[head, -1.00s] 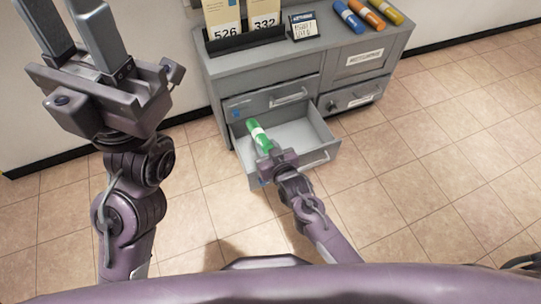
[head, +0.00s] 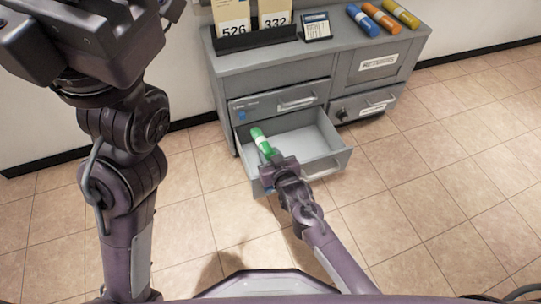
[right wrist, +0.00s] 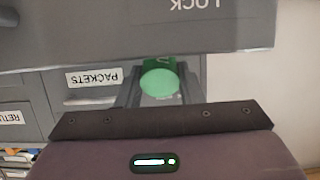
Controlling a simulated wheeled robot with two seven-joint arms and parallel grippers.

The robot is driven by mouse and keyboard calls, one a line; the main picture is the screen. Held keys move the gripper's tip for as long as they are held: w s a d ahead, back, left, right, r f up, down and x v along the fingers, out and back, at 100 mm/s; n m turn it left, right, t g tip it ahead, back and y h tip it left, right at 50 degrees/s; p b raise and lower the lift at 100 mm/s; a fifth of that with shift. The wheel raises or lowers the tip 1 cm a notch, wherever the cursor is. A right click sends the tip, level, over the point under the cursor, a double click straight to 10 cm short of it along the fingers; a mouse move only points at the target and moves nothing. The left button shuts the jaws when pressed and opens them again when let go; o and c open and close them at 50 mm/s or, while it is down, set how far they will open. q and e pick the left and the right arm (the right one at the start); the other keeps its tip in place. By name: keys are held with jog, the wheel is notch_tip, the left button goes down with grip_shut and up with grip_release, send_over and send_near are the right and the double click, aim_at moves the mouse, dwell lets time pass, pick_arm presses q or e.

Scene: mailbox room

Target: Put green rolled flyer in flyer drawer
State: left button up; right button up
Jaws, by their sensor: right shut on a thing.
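The green rolled flyer (head: 262,142) has a white band and is tilted over the left part of the open grey drawer (head: 318,141). My right gripper (head: 271,155) is shut on its near end, above the drawer's front-left part. In the right wrist view, the flyer's round green end (right wrist: 160,79) shows between the fingers. I cannot tell whether the flyer touches the drawer floor. My left gripper (head: 85,35) is high at the upper left, away from the drawer. Its fingers are cut off by the frame edge.
The grey cabinet (head: 350,75) carries blue (head: 361,20), orange (head: 381,18) and yellow (head: 401,14) rolls, a small sign (head: 316,27) and a holder with numbered cards (head: 255,40). A closed drawer (head: 285,103) sits above the open one. The tiled floor to the right is clear.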

jog(key=o, duration=1)
jog(key=shift+o, duration=0.2)
jog(key=shift+s, duration=0.1)
